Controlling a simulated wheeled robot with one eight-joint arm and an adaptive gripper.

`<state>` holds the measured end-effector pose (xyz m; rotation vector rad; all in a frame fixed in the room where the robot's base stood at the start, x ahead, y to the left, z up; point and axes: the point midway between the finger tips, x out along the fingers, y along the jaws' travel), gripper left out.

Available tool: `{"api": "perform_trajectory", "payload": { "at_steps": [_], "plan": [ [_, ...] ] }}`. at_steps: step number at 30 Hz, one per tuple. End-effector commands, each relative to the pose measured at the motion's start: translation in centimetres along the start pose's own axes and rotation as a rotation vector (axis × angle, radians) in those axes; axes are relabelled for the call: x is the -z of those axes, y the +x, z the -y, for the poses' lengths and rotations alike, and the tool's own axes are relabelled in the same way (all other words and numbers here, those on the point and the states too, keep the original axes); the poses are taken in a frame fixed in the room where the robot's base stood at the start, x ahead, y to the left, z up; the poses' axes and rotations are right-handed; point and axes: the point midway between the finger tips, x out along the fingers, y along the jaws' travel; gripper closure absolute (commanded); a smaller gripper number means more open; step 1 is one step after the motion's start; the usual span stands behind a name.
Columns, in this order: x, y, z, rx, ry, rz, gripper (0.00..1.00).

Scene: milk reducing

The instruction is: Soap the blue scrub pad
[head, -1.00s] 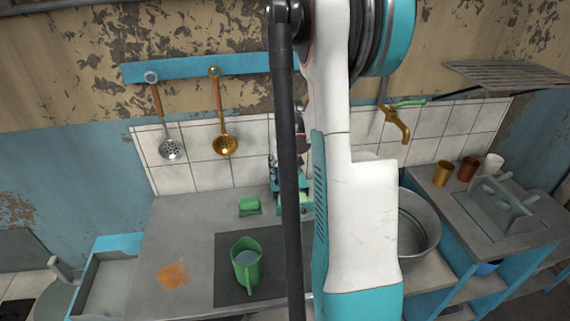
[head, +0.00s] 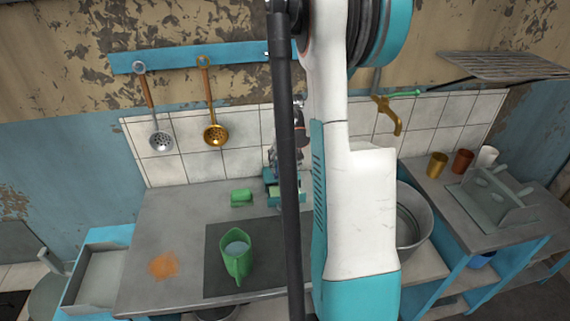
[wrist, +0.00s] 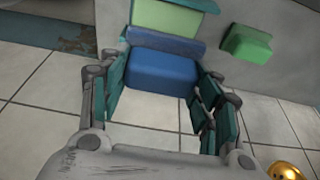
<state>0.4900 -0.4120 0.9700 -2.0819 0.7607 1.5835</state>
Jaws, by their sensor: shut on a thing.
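The blue scrub pad (wrist: 162,70) is between the fingers of my gripper (wrist: 163,84) in the wrist view. The gripper is shut on it. A pale green soap block (wrist: 166,18) lies in a teal dish (wrist: 203,5) just beyond the pad's far edge. I cannot tell whether pad and soap touch. In the head view my gripper (head: 283,168) is low over the dish (head: 270,188) at the back of the counter. My arm hides part of the gripper and dish there, and the pad cannot be made out.
A green sponge (head: 242,198) lies left of the dish. An orange stain (head: 163,265) marks the counter. A metal pot (head: 418,215) is at right. The tiled wall (head: 245,150) is close behind.

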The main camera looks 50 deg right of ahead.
Motion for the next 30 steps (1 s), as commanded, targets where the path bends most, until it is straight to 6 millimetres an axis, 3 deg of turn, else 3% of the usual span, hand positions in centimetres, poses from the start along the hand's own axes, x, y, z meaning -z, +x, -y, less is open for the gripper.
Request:
{"api": "perform_trajectory", "payload": {
  "at_steps": [21, 30],
  "plan": [
    [-1.9, 6.8, 0.0, 0.000, 0.000, 0.000, 0.61],
    [-2.0, 7.3, 0.0, 0.000, 0.000, 0.000, 0.61]
  ]
}}
